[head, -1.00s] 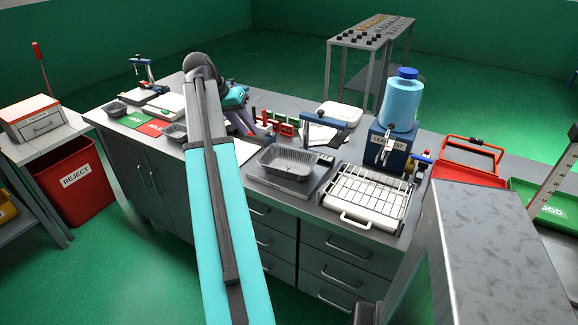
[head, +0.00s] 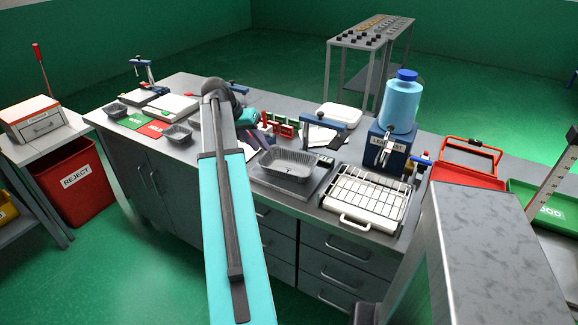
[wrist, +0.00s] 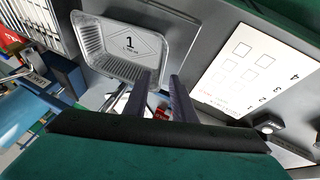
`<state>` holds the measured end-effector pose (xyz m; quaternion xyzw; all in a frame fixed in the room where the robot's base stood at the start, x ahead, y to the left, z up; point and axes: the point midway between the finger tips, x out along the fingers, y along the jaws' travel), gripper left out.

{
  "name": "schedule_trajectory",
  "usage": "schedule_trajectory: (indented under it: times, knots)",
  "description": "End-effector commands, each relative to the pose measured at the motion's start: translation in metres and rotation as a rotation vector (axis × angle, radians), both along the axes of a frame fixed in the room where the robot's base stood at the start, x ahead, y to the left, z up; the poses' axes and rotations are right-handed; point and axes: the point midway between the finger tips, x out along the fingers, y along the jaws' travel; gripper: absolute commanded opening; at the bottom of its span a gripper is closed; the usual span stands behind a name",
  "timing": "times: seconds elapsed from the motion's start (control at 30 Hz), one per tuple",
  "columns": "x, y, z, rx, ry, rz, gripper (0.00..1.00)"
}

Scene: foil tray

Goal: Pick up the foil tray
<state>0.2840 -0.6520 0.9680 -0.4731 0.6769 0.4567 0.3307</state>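The foil tray (head: 289,176) is a silver rectangular tray with a flat rim. It sits upright on a grey platform (head: 262,178) at the front of the bench. In the wrist view the foil tray (wrist: 92,48) shows at upper left, with a "1" label on its floor. My gripper (wrist: 160,78) is open, with two dark fingers apart and nothing between them. Its left finger overlaps the tray's near right corner in the picture; I cannot tell whether they touch. In the head view the gripper is mostly hidden behind my arm, left of the tray.
A white wire rack (head: 370,193) stands right of the tray, with a blue-based leak tester (head: 386,150) behind it. A clamp stand (head: 322,125) rises behind the tray. A white numbered sheet (wrist: 250,75) lies beside the tray. Small grey trays (head: 177,134) sit at left.

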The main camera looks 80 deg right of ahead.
Motion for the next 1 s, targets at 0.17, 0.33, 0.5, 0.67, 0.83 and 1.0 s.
schedule_trajectory:
  times: [0.17,0.33,0.5,0.67,0.83,1.0]
  knots:
    - [-0.004,-0.004,-0.009,0.000,-0.001,-0.001,0.24]
    - [-0.004,-0.004,-0.010,-0.001,-0.001,0.000,0.24]
    - [-0.004,-0.004,-0.010,0.000,-0.001,-0.001,0.24]
    - [-0.006,-0.006,-0.014,0.001,0.000,0.000,0.24]
    - [-0.011,-0.011,-0.024,0.001,0.000,0.000,0.24]
    - [-0.018,-0.019,-0.040,0.001,0.000,-0.001,0.24]
